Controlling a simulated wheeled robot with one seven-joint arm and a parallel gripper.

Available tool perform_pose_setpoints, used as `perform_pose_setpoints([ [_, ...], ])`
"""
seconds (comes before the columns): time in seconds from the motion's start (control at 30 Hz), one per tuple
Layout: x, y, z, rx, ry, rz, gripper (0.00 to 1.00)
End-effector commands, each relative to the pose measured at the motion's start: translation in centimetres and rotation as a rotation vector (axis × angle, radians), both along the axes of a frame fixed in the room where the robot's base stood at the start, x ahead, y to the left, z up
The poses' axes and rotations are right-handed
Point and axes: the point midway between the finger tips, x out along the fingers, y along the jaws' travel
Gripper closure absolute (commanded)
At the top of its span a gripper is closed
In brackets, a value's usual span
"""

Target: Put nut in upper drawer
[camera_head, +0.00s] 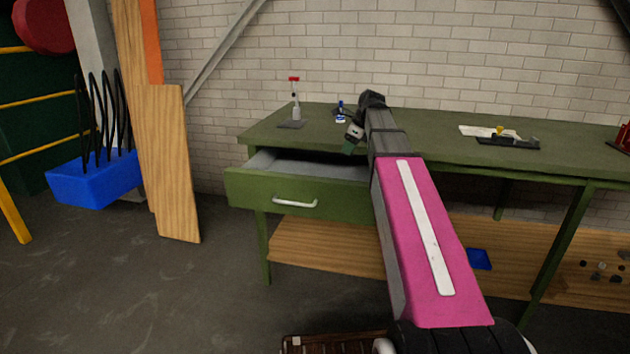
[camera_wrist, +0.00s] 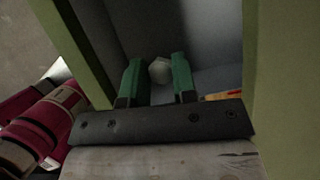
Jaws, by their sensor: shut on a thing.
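The green upper drawer (camera_head: 298,196) of the workbench stands pulled open, with a white handle on its front. Its grey inside (camera_wrist: 217,45) fills the middle of the wrist view, between green edges. My gripper (camera_head: 352,145) is above the right part of the open drawer. In the wrist view my gripper (camera_wrist: 158,78) has its green fingers on either side of a pale, rounded nut (camera_wrist: 159,69) and is shut on it. The nut is hidden in the head view. The height of the nut over the drawer floor is hard to tell.
An orange-yellow item (camera_wrist: 218,96) shows inside the drawer beside the right finger. The green benchtop (camera_head: 430,147) carries a red-topped tool (camera_head: 295,100), a small blue-and-white item (camera_head: 341,112) and a dark tool (camera_head: 508,141). A blue bin (camera_head: 92,180) and wooden boards (camera_head: 172,165) stand left.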

Motion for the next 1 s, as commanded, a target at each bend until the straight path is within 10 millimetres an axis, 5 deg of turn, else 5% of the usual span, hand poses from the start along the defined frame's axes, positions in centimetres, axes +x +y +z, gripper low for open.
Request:
perform_pose_setpoints([
  [0.2,-1.4,-0.2,-5.0,0.001,0.004,0.329,1.00],
  [0.37,-2.1,-0.2,-6.8,0.001,0.001,0.461,1.00],
  [1.0,-2.3,-0.2,-13.7,0.000,0.001,0.496,1.00],
])
